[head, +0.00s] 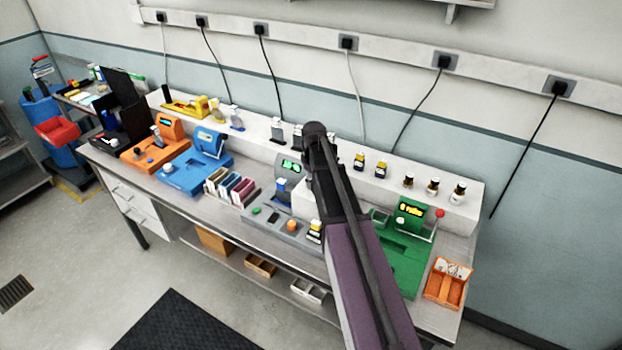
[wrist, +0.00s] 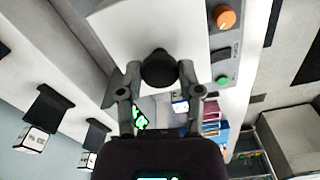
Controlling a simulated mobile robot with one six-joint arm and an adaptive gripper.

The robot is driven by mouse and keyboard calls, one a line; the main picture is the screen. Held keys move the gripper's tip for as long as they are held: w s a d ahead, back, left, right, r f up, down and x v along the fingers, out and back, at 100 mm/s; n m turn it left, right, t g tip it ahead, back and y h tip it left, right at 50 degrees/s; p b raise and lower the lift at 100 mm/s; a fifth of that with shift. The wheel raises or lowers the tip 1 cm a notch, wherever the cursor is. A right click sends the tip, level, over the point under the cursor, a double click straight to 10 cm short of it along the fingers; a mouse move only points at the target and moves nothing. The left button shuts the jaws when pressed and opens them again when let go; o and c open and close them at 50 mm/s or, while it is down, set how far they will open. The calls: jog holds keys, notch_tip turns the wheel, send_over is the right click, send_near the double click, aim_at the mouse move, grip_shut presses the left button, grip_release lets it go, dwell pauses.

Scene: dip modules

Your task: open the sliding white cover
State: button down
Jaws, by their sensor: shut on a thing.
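The white cover (wrist: 150,25) fills the upper middle of the wrist view, with a round black knob (wrist: 159,70) at its edge. My gripper (wrist: 160,76) is shut on this knob, one finger on each side. In the head view the cover (head: 303,201) is a white block on the grey module (head: 262,228), partly hidden by my arm. My gripper tip and the knob are hidden behind the arm there. How far the cover stands open cannot be told. A green-lit display (wrist: 139,116) shows near the gripper in the wrist view.
The grey module carries an orange knob (wrist: 225,18) and a green button (wrist: 222,80) beside the cover. A blue module (head: 190,172) stands to the left and a green module (head: 405,262) to the right. Small bottles (head: 380,168) line the back shelf.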

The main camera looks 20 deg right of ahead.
jog(key=shift+s+d, duration=0.1)
jog(key=shift+d, duration=0.05)
jog(key=shift+c, duration=1.3)
grip_release()
jog(key=shift+r, duration=0.1)
